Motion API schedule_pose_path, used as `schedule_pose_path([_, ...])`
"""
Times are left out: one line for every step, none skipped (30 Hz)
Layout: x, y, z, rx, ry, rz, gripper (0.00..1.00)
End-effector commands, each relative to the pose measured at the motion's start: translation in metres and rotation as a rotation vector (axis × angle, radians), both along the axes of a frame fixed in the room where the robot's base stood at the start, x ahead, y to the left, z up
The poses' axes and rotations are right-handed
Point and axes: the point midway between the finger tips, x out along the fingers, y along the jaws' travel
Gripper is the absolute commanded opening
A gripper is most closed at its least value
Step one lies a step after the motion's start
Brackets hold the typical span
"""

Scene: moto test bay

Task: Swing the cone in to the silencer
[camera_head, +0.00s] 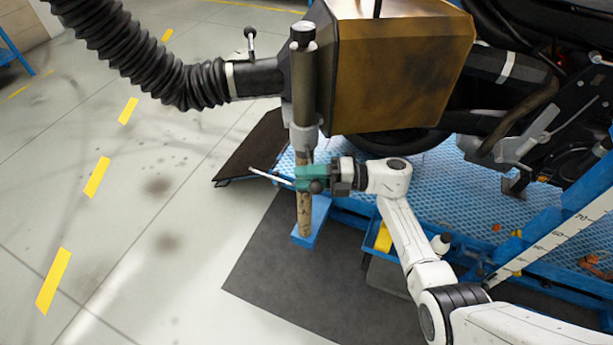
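The cone appears to be the large brown-gold, soot-stained hood (405,65) at the top centre, beside a grey upright post (303,90). The silencer seems to be the dark pipe with a white band (507,67) to the right of the hood. The hood hides any gap or contact between them. My gripper (308,178), with teal fingers, is at the lower part of the post, below the hood. A thin white rod (270,178) sticks out to the left of the fingers. I cannot tell whether the fingers are closed on the rod or the post.
A black ribbed hose (150,60) runs from the upper left to the post. The post stands on a blue foot (312,222) by a dark mat (290,285). A blue platform (425,195) lies under the motorcycle (560,120). The floor at left is clear.

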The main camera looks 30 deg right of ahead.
Motion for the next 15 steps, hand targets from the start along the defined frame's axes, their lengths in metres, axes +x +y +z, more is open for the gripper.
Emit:
schedule_pose_path([0.000,0.000,0.001,-0.001,-0.001,0.000,0.38])
schedule_pose_path([0.000,0.000,0.001,-0.001,-0.001,0.000,0.38])
schedule_pose_path([0.001,0.000,0.001,-0.001,-0.002,0.000,0.38])
schedule_pose_path([0.001,0.000,0.001,-0.001,-0.002,0.001,0.38])
schedule_pose_path([0.001,0.000,0.001,-0.001,-0.002,0.001,0.38])
schedule_pose_path([0.001,0.000,0.001,-0.001,-0.003,0.000,0.38])
schedule_pose_path([0.000,-0.001,0.001,-0.001,-0.003,0.000,0.38])
schedule_pose_path([0.000,-0.002,0.001,-0.001,-0.003,-0.001,0.38])
schedule_pose_path([-0.001,-0.004,0.001,-0.001,-0.003,-0.001,0.38])
schedule_pose_path([-0.002,-0.006,0.001,-0.001,-0.003,-0.002,0.38])
schedule_pose_path([-0.004,-0.009,0.001,-0.001,-0.004,-0.002,0.38])
schedule_pose_path([-0.007,-0.014,0.001,-0.001,-0.004,-0.002,0.38])
schedule_pose_path([-0.009,-0.019,0.001,-0.001,-0.004,-0.004,0.38])
schedule_pose_path([-0.012,-0.023,0.000,-0.002,-0.004,-0.004,0.38])
schedule_pose_path([-0.016,-0.030,0.000,-0.002,-0.004,-0.005,0.38])
